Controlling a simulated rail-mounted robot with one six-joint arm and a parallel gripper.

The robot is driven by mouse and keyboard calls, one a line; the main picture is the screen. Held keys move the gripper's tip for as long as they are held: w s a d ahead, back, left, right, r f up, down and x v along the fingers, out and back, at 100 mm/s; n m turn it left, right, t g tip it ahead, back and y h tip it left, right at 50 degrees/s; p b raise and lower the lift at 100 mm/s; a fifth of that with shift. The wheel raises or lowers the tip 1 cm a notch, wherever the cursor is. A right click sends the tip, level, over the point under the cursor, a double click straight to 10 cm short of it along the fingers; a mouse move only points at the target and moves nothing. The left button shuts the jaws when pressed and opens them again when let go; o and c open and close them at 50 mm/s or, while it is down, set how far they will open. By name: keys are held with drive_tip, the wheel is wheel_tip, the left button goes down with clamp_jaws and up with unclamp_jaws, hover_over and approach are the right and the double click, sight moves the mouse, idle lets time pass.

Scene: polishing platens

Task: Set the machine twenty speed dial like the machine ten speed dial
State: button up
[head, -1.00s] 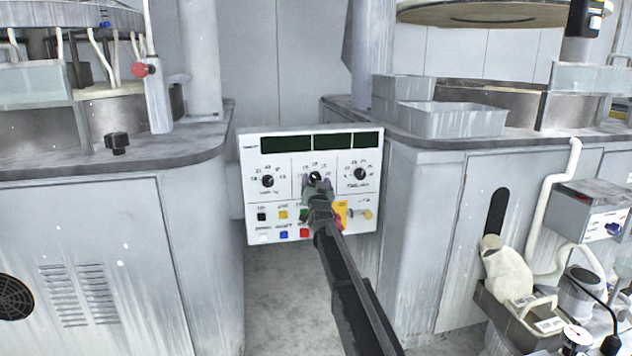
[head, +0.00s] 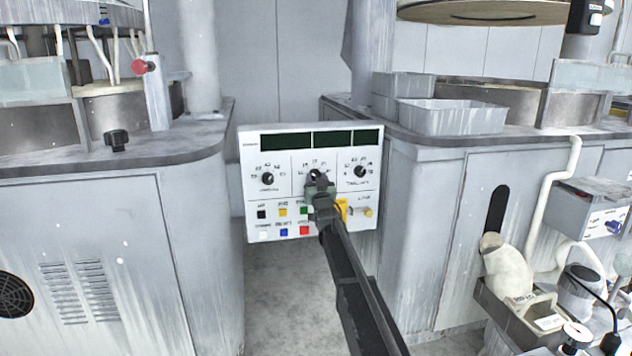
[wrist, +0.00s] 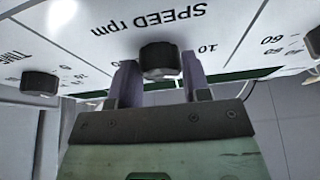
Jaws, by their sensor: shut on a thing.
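A white control panel (head: 282,207) stands between two grey machine bodies. Its middle dial, a black speed knob (wrist: 160,57), sits below the upside-down words "SPEED rpm" in the wrist view. My gripper (wrist: 158,75) has one finger on each side of this knob and is shut on it. In the head view my gripper (head: 316,183) covers much of the knob and part of its scale. A "10" shows beside the right finger in the wrist view. The knob's pointer cannot be made out. No machine number is readable on the panel.
A left black knob (head: 267,178) and a right black knob (head: 360,171) flank the middle dial. Coloured buttons, a yellow plate (head: 341,208) and a small lever lie below. Grey bins (head: 452,118) stand on the right counter (head: 480,140). A dark knob (head: 116,140) stands on the left counter.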

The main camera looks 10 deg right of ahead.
drive_tip(key=n+y, duration=0.2)
drive_tip(key=n, duration=0.1)
drive_tip(key=n+y, duration=0.1)
drive_tip(key=n, duration=0.3)
drive_tip(key=shift+d+g+y+p, duration=0.15)
drive_tip(key=shift+g+y+p, duration=0.15)
drive_tip(key=shift+y, duration=0.1)
drive_tip(key=shift+n, duration=0.5)
drive_tip(key=o, duration=0.9)
drive_tip(key=b+v, duration=0.3)
drive_tip(key=v, duration=0.7)
drive_tip(key=shift+s+d+b, duration=0.2)
drive_tip(key=shift+s+b, duration=0.15)
drive_tip(key=shift+s, duration=0.05)
drive_tip(key=shift+f, duration=0.1)
